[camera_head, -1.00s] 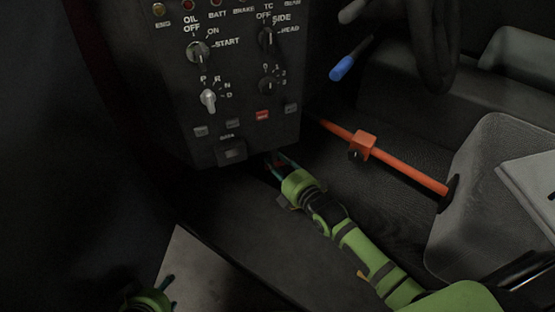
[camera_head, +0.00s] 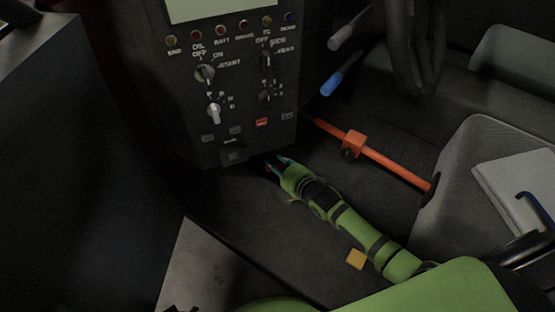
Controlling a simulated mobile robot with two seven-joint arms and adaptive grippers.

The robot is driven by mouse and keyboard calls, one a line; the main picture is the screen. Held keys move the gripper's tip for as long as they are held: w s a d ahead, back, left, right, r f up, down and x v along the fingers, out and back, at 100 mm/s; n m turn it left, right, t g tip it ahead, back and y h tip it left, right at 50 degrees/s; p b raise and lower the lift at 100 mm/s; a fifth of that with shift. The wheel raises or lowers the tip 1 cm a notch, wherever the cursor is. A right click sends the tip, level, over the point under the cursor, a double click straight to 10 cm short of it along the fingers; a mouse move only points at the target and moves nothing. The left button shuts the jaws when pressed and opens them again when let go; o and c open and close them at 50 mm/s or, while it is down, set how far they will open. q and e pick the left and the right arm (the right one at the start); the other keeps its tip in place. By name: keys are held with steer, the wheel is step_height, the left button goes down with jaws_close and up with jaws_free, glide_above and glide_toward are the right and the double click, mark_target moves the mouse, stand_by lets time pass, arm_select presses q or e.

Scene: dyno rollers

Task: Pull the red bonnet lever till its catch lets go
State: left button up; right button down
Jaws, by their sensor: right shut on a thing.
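My right gripper (camera_head: 274,165) reaches in under the lower edge of the dark control panel, right of the panel's bottom middle. It is shut on the red bonnet lever, of which only a small dark red trace shows between the fingers. The rest of the lever is hidden by the fingers and the shadow under the panel. I cannot tell how far it is pulled or how its catch stands. Only a dark scrap at the lower left edge may belong to my left gripper; its fingers cannot be made out.
The control panel (camera_head: 232,105) bears knobs, lamps and a red button (camera_head: 262,122). An orange bar (camera_head: 395,166) with an orange block (camera_head: 354,142) slants to the right of my right gripper. A blue-tipped stalk (camera_head: 331,84) is above. A grey seat (camera_head: 455,160) stands at right.

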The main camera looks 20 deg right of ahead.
steer(key=shift+s+p, duration=0.15)
steer(key=shift+p, duration=0.2)
steer(key=c, duration=0.9)
jaws_free()
steer(key=shift+r, duration=0.1)
steer(key=v, duration=1.2)
steer(key=shift+r, duration=0.2)
steer(key=shift+a, duration=0.1)
